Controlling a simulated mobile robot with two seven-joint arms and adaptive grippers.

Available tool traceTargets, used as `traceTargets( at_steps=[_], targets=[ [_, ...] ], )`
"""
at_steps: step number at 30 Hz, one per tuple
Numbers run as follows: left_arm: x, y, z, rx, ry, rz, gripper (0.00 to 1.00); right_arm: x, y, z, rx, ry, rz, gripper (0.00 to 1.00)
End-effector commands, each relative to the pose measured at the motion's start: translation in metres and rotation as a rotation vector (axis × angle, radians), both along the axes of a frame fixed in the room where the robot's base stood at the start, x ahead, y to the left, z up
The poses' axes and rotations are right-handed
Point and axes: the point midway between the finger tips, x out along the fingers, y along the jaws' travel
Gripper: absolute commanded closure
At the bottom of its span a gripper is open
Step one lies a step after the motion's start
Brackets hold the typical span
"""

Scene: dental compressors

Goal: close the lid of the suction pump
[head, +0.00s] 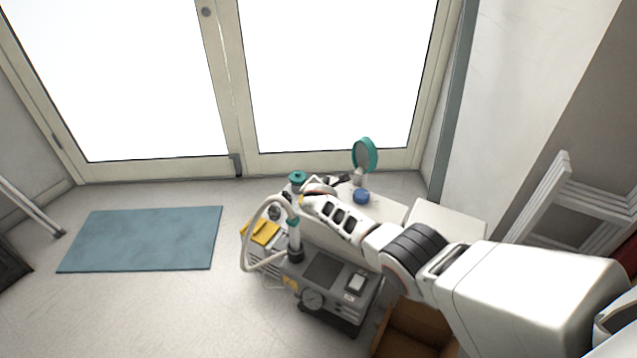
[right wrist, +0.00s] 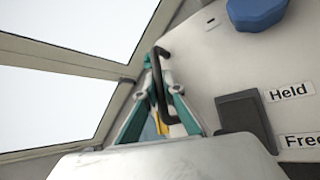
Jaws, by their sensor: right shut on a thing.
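The grey pump unit (head: 330,292) with a round gauge stands on the floor in the head view. A teal round lid-like disc (head: 365,155) stands upright on a pale mount behind it; I cannot tell whether it is the suction pump's lid. My right gripper (head: 310,187) reaches over the equipment, left of a blue knob (head: 361,196). In the right wrist view its teal fingers (right wrist: 155,68) are shut on a black bar-shaped handle (right wrist: 163,75), beside a pale panel (right wrist: 205,60). The handle's attachment is unclear. My left gripper is not in view.
A pale curved hose (head: 248,235) loops left of the pump, near a yellow item (head: 262,232). A teal-capped part (head: 297,178) stands behind. A cardboard box (head: 415,330) is at the front right. Floor around the blue mat (head: 145,240) is free.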

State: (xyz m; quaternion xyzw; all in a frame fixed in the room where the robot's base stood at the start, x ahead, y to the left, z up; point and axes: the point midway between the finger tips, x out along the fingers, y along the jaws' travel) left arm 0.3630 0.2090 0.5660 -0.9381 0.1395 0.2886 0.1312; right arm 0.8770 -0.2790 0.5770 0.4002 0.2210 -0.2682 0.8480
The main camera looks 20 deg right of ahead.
Motion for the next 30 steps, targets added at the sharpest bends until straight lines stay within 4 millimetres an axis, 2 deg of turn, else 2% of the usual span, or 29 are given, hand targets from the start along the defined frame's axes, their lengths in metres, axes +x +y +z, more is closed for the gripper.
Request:
traceTargets(
  at_steps=[1,3,19,20,30],
  targets=[
    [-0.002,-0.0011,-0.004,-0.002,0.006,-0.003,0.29,-0.0004,0.0009,-0.0094,0.002,0.002,0.001,1.0],
    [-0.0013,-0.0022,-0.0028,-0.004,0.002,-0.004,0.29,0.0005,0.0013,-0.0113,0.001,0.001,0.001,1.0],
    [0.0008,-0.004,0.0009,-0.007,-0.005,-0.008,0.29,0.0021,0.002,-0.0118,0.001,-0.003,0.001,1.0],
    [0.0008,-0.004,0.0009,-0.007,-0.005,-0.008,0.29,0.0022,0.002,-0.0119,0.002,-0.002,0.002,0.84],
    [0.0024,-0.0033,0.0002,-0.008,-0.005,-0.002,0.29,0.0005,0.0013,-0.0146,0.002,0.002,0.0,0.84]
  ],
)
